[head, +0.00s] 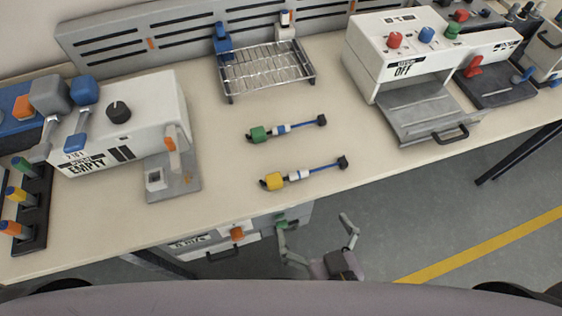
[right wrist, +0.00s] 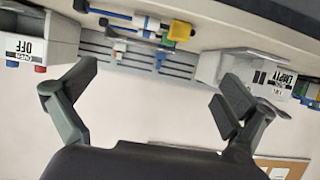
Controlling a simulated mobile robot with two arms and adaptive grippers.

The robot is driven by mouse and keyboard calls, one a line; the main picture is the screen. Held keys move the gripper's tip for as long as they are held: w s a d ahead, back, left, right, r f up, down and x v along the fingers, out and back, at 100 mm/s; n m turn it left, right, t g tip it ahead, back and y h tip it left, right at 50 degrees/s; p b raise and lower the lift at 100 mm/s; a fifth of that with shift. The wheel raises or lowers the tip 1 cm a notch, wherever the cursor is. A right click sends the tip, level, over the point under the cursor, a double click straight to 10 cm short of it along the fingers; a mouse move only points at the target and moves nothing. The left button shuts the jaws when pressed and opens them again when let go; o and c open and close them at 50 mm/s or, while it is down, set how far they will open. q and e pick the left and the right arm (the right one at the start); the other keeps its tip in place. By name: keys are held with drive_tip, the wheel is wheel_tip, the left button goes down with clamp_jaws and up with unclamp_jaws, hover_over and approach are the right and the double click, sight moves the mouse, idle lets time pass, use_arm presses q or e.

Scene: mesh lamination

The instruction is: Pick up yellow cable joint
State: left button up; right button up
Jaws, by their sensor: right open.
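The yellow cable joint (head: 274,181) lies on the tabletop near the front edge, with a white sleeve, a blue cable and a black end pointing right. A similar green cable joint (head: 259,134) lies behind it. My right gripper (head: 317,228) is open and empty, in front of the table edge and below the yellow joint, apart from it. In the right wrist view its two fingers (right wrist: 155,85) are spread wide. The yellow joint (right wrist: 180,30) shows there beyond the fingers, near the table edge. My left gripper is not in view.
A wire rack (head: 265,70) stands at the back. A white machine marked EMPTY (head: 130,125) is on the left, and one marked OFF (head: 400,50) with an extended tray is on the right. The tabletop (head: 360,120) around the joints is clear.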

sight(289, 186)
drive_tip(key=p+x, duration=0.2)
drive_tip(key=x, duration=1.4)
drive_tip(key=shift+f, duration=0.1)
drive_tip(key=shift+w+f, duration=0.2)
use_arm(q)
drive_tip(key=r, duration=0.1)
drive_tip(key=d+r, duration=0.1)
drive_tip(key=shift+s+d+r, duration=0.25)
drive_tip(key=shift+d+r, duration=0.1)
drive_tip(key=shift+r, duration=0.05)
use_arm(e)
drive_tip(key=shift+s, duration=0.1)
drive_tip(key=c, duration=0.3)
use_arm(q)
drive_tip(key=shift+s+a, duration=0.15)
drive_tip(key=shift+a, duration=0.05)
use_arm(e)
drive_tip(key=c, duration=0.7)
